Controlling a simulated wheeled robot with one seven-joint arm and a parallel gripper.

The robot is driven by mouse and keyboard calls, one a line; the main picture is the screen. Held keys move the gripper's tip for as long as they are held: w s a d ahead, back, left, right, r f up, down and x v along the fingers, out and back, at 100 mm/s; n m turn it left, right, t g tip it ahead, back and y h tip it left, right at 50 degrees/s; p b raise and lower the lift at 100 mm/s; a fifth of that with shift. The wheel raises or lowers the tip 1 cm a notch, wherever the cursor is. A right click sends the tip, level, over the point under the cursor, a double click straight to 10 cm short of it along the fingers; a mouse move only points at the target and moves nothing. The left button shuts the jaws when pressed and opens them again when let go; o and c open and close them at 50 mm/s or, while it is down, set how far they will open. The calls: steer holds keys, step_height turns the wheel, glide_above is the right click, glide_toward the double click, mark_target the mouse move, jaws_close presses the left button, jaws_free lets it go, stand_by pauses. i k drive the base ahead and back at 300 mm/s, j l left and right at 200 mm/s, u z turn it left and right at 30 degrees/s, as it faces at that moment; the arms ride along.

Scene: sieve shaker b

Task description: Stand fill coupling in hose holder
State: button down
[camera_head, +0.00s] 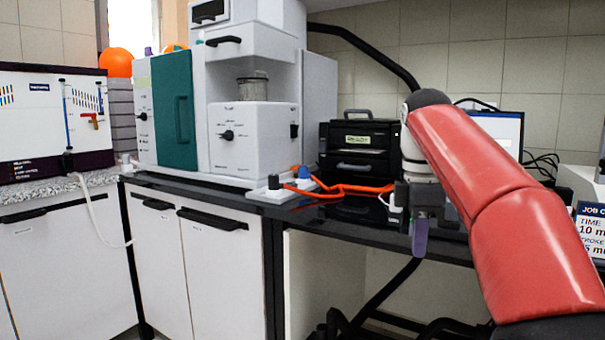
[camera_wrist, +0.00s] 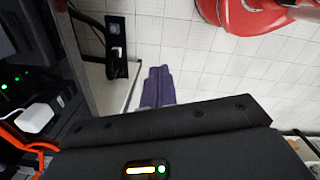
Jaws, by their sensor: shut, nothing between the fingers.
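My gripper (camera_head: 420,240) hangs in front of the black counter's front edge, pointing down. Its purple fingers also show in the wrist view (camera_wrist: 158,85), side by side, shut and empty. I cannot surely pick out the fill coupling or the hose holder. A white hose (camera_head: 95,222) hangs from a dark fitting (camera_head: 68,160) at the left machine and curves down in front of the cabinets. A white block with a dark fitting (camera_head: 273,182) and a blue fitting (camera_head: 297,171) sits near the counter edge. My gripper is well right of both and touches neither.
An orange cable (camera_head: 345,188) lies on the black counter (camera_head: 190,184) beside a black box unit (camera_head: 358,150). A large white-and-green machine (camera_head: 252,135) stands at the back. A screen (camera_head: 500,130) and a job sign (camera_head: 590,232) are at right. Floor shows below my fingers in the wrist view.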

mark_target(304, 169)
steer(key=i+j, duration=0.15)
steer(key=i, duration=0.3)
steer(key=i+j, duration=0.2)
steer(key=i, duration=0.25)
steer(key=i+j, duration=0.15)
steer(key=i, duration=0.3)
steer(key=i+j, duration=0.15)
steer(key=i, duration=0.3)
steer(key=j, duration=0.35)
steer(key=i+z, duration=0.05)
